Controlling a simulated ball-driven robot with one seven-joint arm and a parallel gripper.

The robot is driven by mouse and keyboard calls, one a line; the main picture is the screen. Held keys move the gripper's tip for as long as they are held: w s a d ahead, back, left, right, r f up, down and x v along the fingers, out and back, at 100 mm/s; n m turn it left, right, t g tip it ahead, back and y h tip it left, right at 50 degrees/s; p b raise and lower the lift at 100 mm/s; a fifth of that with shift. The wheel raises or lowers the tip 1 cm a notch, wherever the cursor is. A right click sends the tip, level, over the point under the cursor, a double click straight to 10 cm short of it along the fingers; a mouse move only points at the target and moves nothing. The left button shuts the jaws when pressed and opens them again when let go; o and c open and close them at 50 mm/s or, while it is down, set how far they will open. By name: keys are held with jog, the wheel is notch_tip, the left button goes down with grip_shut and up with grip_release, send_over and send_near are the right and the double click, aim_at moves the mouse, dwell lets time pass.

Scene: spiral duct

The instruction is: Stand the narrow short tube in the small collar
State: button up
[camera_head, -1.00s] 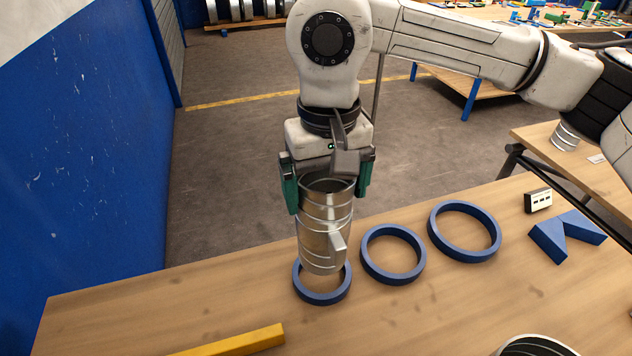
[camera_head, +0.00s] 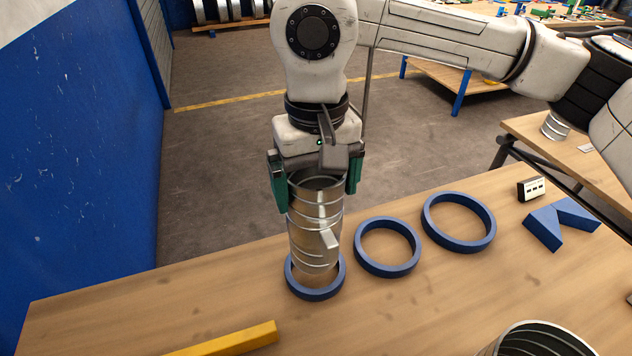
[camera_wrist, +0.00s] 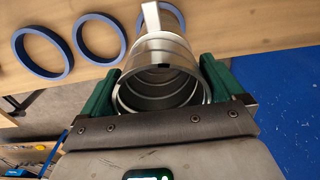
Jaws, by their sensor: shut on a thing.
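The narrow short tube (camera_head: 315,222) is silver spiral metal with a small side tab. It looks roughly upright in the head view. My gripper (camera_head: 317,185) is shut on its upper part, with a green finger on each side. The tube's open end (camera_wrist: 160,90) faces the camera in the wrist view. The small collar (camera_head: 316,291) is a blue ring at the left end of the ring row. The tube's lower end overlaps the collar's opening in the head view; I cannot tell whether it is inside or just above.
Two larger blue rings, a middle one (camera_head: 387,272) and a big one (camera_head: 458,245), lie to the right on the wooden table (camera_head: 420,310). A yellow bar (camera_head: 225,342) lies at the front left. Blue angled blocks (camera_head: 562,224) and another metal duct (camera_head: 535,340) are at the right.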

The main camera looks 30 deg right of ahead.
notch_tip(320, 180, down, 7)
jog(key=b, duration=0.6)
dwell(0.5)
jog(key=o, duration=1.2)
jog(key=shift+o, duration=0.2)
notch_tip(320, 180, up, 11)
jog(key=shift+b, duration=0.3)
jog(key=shift+s+f, duration=0.1)
